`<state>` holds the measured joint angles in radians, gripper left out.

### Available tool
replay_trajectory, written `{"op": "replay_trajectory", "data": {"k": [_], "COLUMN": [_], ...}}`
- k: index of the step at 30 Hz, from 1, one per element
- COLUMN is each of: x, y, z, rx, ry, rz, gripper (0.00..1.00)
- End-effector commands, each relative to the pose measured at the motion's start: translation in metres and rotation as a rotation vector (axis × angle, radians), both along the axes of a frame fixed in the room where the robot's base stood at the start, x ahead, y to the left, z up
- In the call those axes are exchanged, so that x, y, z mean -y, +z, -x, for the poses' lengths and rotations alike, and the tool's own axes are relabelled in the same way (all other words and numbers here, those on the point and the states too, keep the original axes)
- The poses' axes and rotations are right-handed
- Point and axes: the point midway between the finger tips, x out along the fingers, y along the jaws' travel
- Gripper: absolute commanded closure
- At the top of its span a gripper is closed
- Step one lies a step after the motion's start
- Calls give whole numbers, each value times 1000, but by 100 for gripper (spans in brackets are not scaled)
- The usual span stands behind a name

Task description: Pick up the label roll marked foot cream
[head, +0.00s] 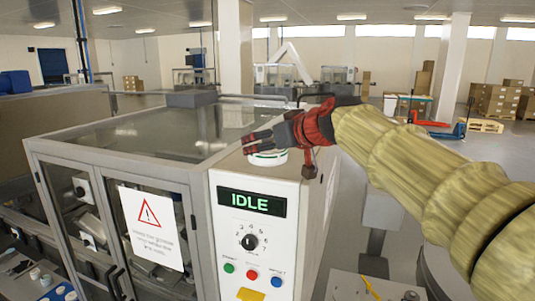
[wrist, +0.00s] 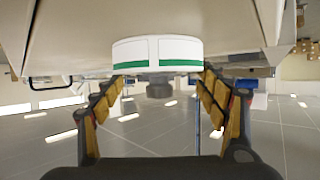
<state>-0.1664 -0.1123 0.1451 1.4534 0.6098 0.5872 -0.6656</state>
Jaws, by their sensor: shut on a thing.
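A white roll with a green band (wrist: 157,50) shows in the wrist view, which looks upside down. It sits between the fingertips of my gripper (wrist: 162,80), which is shut on its sides. In the head view the roll (head: 268,159) is at the top of the control cabinet (head: 258,190), partly hidden behind my gripper (head: 250,146). It appears to rest on or be just at the cabinet top; I cannot tell if there is a gap. No lettering on the roll is readable.
The cabinet front has a green IDLE display (head: 251,202), a dial and coloured buttons. A glass-sided machine (head: 150,140) with a warning sign (head: 151,227) stands to the left. Open floor lies behind, with cartons (head: 495,100) at the far right.

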Motion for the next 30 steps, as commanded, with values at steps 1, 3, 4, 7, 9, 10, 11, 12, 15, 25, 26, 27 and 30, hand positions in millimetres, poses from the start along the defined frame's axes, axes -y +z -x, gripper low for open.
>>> {"op": "replay_trajectory", "data": {"k": [1,3,4,7,9,10,11,12,15,25,26,27,30], "x": [0,0,0,0,0,0,0,0,0,0,0,0,4], "y": [0,0,0,0,0,0,0,0,0,21,26,36,56], "z": [0,0,0,0,0,0,0,0,0,-1,-1,1,20], "rx": [0,0,0,-1,-1,1,1,1,0,4,4,5,7], "ry": [0,0,0,0,0,0,0,0,0,0,1,0,0], "rz": [0,0,0,0,0,0,0,0,0,0,1,-1,0], "gripper": [41,45,47,52,56,57,57,57,57,57,57,57,57]}}
